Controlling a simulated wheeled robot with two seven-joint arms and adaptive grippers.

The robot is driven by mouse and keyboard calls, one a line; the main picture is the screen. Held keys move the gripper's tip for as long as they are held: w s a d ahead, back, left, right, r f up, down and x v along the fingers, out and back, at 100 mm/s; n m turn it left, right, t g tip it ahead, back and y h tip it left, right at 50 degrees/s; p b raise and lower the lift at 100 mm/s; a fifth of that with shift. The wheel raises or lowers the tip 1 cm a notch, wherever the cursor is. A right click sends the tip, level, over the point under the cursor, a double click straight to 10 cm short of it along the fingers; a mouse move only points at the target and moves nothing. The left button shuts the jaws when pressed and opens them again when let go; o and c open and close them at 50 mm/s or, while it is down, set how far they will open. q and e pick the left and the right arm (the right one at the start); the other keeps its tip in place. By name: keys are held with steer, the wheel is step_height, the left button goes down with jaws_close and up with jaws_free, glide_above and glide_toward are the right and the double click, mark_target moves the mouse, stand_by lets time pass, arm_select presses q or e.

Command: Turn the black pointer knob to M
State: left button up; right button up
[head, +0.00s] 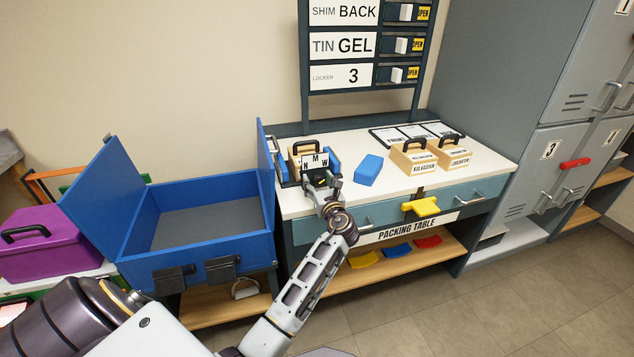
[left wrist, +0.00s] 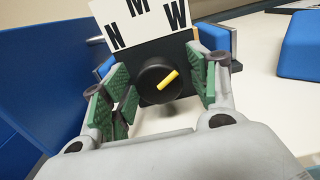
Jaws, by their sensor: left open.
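The black knob (left wrist: 153,92) with a yellow pointer bar sits on a dark panel in the left wrist view. The pointer slants up and right, roughly toward the W. Above it a white plate (left wrist: 150,25) carries the letters N, M and W, with M in the middle. The plate (head: 315,160) also shows at the left end of the table in the head view, where the gripper hides the knob. My left gripper (head: 322,186) is open, its green-padded fingers (left wrist: 165,86) on either side of the knob with gaps visible. My right gripper is not in view.
The white packing table (head: 300,205) also holds a blue block (head: 368,169) and two handled wooden boxes (head: 413,160) (head: 454,153). A large open blue box (head: 200,265) stands close on the left, its raised side near the knob. Grey lockers (head: 520,190) stand right.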

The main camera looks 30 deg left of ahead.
arm_select(q)
steer(key=shift+c, duration=0.4)
steer(key=c, duration=0.9)
steer(key=shift+c, duration=0.2)
